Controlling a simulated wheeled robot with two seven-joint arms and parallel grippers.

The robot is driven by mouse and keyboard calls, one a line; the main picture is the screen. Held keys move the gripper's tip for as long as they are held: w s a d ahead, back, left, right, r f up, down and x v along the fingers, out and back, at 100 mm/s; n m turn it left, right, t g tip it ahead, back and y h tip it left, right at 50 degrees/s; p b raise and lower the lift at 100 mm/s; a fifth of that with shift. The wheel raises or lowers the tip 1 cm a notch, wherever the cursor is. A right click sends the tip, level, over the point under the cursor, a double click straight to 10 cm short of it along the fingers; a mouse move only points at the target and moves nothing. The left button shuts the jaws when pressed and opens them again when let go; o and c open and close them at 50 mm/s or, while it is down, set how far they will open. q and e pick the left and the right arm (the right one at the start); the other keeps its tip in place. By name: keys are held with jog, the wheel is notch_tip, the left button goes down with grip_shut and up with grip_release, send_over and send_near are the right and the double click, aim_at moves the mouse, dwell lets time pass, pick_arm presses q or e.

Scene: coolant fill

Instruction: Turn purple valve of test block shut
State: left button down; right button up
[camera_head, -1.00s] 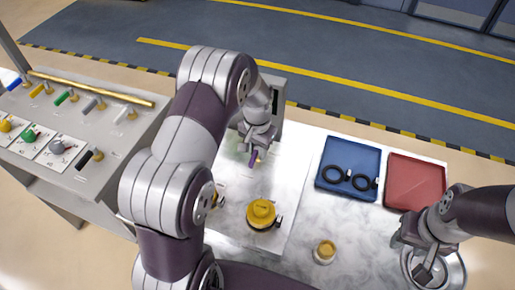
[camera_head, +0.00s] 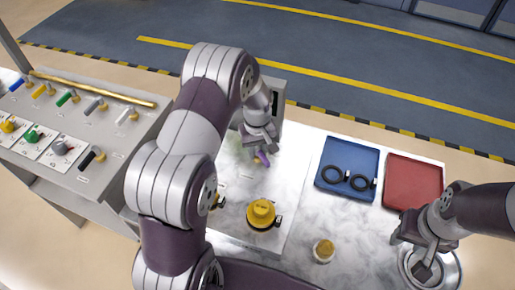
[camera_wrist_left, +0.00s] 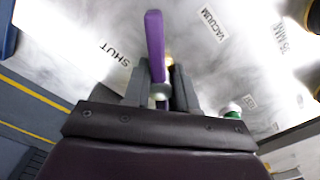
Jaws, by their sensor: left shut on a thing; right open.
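The purple valve (camera_head: 262,158) has a lever handle and sits on the test block's pale plate (camera_head: 283,195). My left gripper (camera_head: 259,141) reaches down over the valve and is shut on it. In the left wrist view the purple lever (camera_wrist_left: 155,45) sticks out from between the fingers (camera_wrist_left: 160,95). It points up the picture, between the printed labels SHUT, at its left, and VACUUM, at its right. The valve's base is mostly hidden by the fingers. My right gripper (camera_head: 424,262) is open at the lower right, over a round metal dish (camera_head: 454,272).
A yellow cap (camera_head: 262,212) stands on the plate, and a small yellow-topped piece (camera_head: 324,250) stands right of it. A blue tray (camera_head: 348,152) with black rings and a red tray (camera_head: 414,178) lie right. A grey panel (camera_head: 95,130) with coloured valves stands left.

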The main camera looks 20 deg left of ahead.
aim_at(258, 147)
pick_arm(q)
jog(key=n, duration=0.4)
jog(key=shift+w+r, duration=0.1)
jog(key=shift+r, duration=0.05)
jog(key=shift+n+p, duration=0.4)
jog(key=shift+n, duration=1.5)
jog(key=c, duration=0.9)
grip_release()
jog(key=shift+r, duration=0.2)
notch_tip(258, 147, up, 12)
jog(key=b, duration=0.2)
jog(key=shift+r, duration=0.15)
